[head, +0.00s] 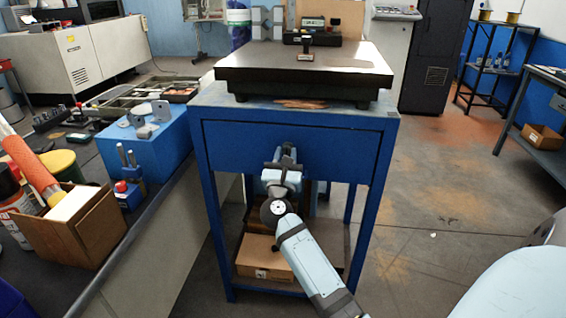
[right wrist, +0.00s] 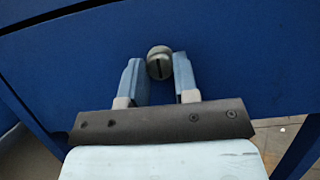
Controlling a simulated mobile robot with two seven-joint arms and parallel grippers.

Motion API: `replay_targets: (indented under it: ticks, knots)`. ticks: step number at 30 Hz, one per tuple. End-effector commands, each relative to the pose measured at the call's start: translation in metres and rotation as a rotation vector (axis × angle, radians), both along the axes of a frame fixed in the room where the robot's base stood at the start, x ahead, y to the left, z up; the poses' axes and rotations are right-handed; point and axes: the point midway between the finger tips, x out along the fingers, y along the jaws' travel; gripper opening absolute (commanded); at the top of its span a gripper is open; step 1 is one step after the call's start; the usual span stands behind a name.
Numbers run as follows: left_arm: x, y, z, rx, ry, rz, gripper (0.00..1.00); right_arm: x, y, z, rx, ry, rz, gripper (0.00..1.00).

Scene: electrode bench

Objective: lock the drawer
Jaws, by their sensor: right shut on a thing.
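The blue drawer (head: 340,150) is under the top of a blue bench stand, and its front looks flush with the frame. In the right wrist view the drawer front (right wrist: 240,50) fills most of the picture. A round grey lock knob (right wrist: 158,62) with a dark, nearly upright slot stands out from it. My right gripper (head: 286,158) is at the middle of the drawer front. Its fingers (right wrist: 159,78) are shut on the lock knob, one on each side. The knob is hidden behind the gripper in the head view. My left gripper is not in view.
A dark surface plate (head: 310,72) rests on the stand. Cardboard boxes (head: 262,258) lie on its lower shelf. At left, a workbench holds a blue box (head: 150,150) and an open carton (head: 75,225). The floor right of the stand is clear.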

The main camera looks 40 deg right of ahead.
Motion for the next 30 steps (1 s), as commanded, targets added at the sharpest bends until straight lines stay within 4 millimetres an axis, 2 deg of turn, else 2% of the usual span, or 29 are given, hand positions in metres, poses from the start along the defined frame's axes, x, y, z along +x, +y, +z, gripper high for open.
replay_targets:
  ticks: [12, 13, 15, 16, 30]
  knots:
    - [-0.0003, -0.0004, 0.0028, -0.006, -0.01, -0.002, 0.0, 0.0002, -0.001, 0.0021, 0.004, -0.008, 0.0, 0.0]
    - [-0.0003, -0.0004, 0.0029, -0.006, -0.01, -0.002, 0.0, 0.0002, -0.001, 0.0021, 0.004, -0.008, 0.0, 0.33]
    - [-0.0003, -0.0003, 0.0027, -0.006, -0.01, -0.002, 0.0, 0.0002, -0.0009, 0.002, 0.003, -0.007, 0.0, 0.49]
    - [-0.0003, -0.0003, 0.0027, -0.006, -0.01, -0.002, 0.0, 0.0002, -0.001, 0.0019, 0.003, -0.007, 0.001, 0.53]
    - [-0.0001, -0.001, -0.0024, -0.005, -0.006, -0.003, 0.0, 0.0015, 0.0026, -0.003, 0.005, -0.005, 0.001, 0.53]
